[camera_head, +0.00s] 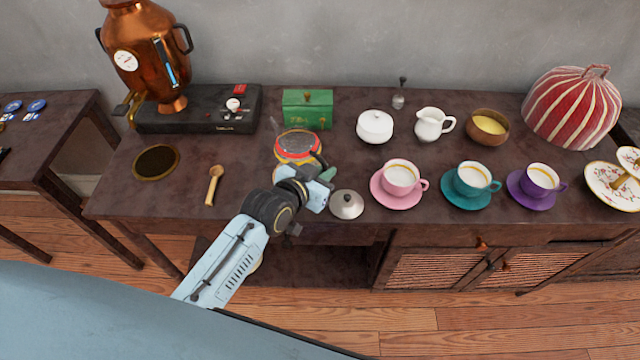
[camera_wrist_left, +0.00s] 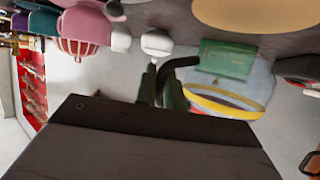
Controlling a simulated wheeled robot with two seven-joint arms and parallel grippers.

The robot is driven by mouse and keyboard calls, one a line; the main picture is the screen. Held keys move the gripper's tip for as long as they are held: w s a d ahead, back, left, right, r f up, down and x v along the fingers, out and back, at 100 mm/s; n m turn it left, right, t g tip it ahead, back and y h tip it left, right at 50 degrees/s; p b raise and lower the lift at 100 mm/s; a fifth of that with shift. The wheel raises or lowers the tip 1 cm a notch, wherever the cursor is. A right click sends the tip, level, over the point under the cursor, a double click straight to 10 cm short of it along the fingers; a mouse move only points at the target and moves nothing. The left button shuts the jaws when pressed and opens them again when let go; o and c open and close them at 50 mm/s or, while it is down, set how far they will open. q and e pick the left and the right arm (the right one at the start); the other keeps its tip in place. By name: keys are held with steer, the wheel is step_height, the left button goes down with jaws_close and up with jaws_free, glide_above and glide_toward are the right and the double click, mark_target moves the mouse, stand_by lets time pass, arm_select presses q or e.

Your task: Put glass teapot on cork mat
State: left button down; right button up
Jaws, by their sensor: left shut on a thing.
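The glass teapot (camera_head: 298,146) is see-through with a yellow rim and a dark handle. It is in front of the green tin and also shows in the left wrist view (camera_wrist_left: 226,103). My left gripper (camera_head: 322,183) is shut on its black handle, seen between the fingers in the left wrist view (camera_wrist_left: 165,87). Whether the teapot's base touches the table I cannot tell. A pale tan round surface, which looks like the cork mat (camera_wrist_left: 255,12), shows at the top of the wrist view; in the head view my left arm seems to hide it. My right gripper is not in view.
On the table (camera_head: 240,160) are a green tin (camera_head: 307,109), a wooden scoop (camera_head: 213,185), a dark round dish (camera_head: 156,162) and a lid (camera_head: 346,204). A copper samovar (camera_head: 150,55) stands back left. A pink cup (camera_head: 398,177) is to the right.

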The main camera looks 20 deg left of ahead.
arm_select(q)
steer(key=shift+f, duration=0.6)
step_height(320, 180, down, 3)
steer(key=shift+r+b, duration=0.1)
steer(key=shift+b, duration=0.5)
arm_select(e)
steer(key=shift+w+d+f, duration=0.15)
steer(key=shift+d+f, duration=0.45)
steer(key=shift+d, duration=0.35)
arm_select(q)
steer(key=c, duration=1.9)
jaws_free()
steer(key=shift+f, duration=0.2)
steer(key=shift+c, duration=0.2)
steer(key=o, duration=0.4)
steer(key=shift+o, duration=0.2)
